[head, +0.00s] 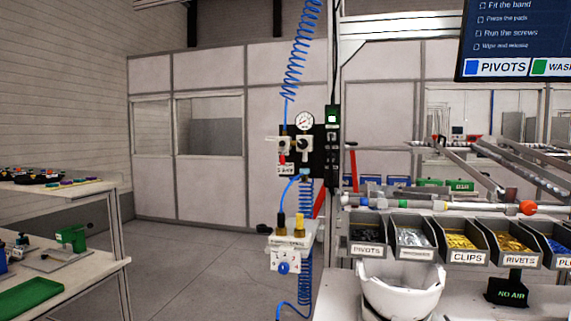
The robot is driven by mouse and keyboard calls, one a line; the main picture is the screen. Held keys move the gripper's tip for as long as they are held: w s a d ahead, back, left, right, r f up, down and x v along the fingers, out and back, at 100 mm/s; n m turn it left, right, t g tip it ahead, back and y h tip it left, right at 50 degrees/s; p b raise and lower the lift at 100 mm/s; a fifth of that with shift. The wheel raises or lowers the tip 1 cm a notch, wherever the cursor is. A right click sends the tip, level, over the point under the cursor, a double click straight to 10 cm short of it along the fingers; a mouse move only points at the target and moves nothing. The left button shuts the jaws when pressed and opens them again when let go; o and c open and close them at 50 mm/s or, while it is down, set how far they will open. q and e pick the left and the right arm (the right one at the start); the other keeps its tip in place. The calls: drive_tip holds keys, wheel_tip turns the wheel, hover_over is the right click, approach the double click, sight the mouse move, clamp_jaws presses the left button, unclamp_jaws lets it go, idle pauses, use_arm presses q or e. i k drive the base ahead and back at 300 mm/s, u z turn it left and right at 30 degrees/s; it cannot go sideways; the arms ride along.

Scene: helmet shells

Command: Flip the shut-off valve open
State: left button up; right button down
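The air supply panel (324,152) is a black board on the upright post, with a round gauge (304,121) at its top. A small red part (282,159), which looks like the handle of the shut-off valve, sits at the panel's lower left above a small white label (286,170). It is too small to tell which way the handle is turned.
Coiled blue hose (296,60) hangs above the panel and more below it. A white block with a blue dial (283,267) is lower down. Labelled bins (414,254), a white helmet shell (400,296) and a "NO AIR" sign (511,295) are at the right.

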sight(283, 144)
drive_tip(key=k, duration=0.55)
drive_tip(key=z, duration=0.2)
drive_tip(key=i, duration=0.6)
drive_tip(key=u, duration=0.6)
drive_tip(key=i, duration=0.65)
drive_tip(key=u, duration=0.75)
